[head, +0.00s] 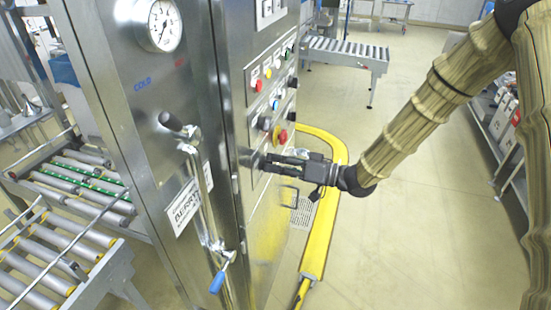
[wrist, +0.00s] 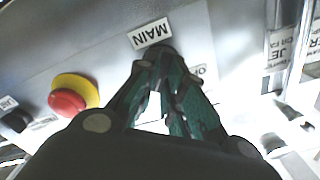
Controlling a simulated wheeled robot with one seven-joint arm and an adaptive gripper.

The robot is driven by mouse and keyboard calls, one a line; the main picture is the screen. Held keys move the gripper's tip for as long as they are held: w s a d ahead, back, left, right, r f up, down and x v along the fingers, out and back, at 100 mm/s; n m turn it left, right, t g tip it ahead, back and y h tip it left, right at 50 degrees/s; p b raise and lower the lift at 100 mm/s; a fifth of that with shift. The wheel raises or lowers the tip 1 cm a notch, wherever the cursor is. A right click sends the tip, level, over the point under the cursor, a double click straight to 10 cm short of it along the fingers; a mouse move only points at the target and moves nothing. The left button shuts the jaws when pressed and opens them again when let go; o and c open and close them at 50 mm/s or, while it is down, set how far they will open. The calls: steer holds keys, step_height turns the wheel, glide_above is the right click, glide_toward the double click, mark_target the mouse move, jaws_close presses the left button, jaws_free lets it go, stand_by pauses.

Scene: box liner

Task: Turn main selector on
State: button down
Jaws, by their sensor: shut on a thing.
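My gripper (head: 268,163) reaches the side face of the steel cabinet from the right, with its fingers against the control panel. In the wrist view my gripper (wrist: 160,60) has its fingertips drawn together right beside the white MAIN label (wrist: 151,34). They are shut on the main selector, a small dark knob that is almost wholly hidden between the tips. Which way the selector points cannot be seen. Part of another white label (wrist: 198,72) shows to the right of the fingers.
A red emergency button on a yellow base (wrist: 72,96) sits left of my fingers; it also shows above my gripper in the head view (head: 282,136). Several coloured buttons are higher on the panel. A yellow floor rail (head: 323,225) curves round the cabinet.

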steer(key=shift+w+r+m+p, duration=0.15)
steer(key=shift+m+p, duration=0.15)
steer(key=shift+m, duration=0.3)
steer(key=c, duration=1.5)
jaws_free()
steer(key=shift+d, duration=0.1)
steer(key=v, duration=1.2)
